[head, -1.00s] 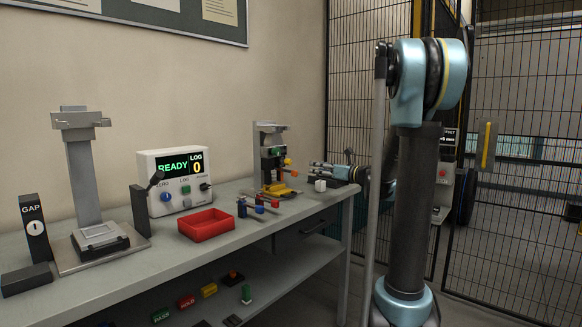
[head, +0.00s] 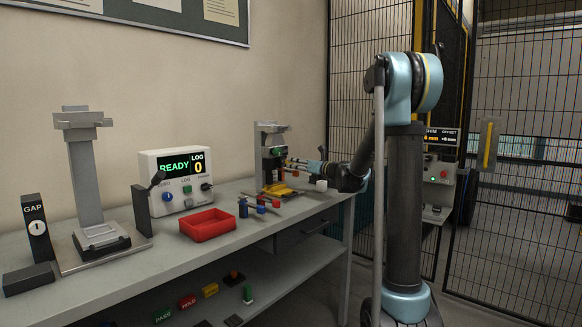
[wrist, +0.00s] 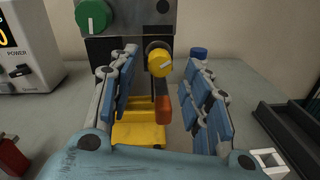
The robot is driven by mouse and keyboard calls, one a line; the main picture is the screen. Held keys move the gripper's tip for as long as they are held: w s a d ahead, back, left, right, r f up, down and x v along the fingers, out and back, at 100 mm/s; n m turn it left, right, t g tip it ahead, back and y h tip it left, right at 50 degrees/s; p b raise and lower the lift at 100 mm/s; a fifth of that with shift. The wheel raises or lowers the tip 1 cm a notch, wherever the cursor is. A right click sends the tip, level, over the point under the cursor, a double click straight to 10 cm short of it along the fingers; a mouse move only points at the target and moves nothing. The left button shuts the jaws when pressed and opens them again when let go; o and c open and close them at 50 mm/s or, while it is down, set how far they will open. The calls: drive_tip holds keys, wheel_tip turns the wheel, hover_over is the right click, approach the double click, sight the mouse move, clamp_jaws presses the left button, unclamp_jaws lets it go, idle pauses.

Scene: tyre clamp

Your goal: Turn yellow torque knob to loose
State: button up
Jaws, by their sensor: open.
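The yellow torque knob (wrist: 159,62) is on the front of a dark grey upright fixture, below and right of a green knob (wrist: 92,16) in the wrist view. In the head view the fixture (head: 268,146) stands at the far right end of the bench. My gripper (wrist: 157,82) is open, its blue-padded fingers spread left and right of the yellow knob. It holds nothing, and I cannot tell whether the fingertips reach the knob's depth. My gripper also shows in the head view (head: 292,163), in front of the fixture.
A display box (head: 176,180) reads READY and LOG 0. A red tray (head: 207,224) and several small coloured tools stand nearer. A dark tray (wrist: 288,132) is at right.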

drive_tip(key=shift+x, duration=2)
clamp_jaws()
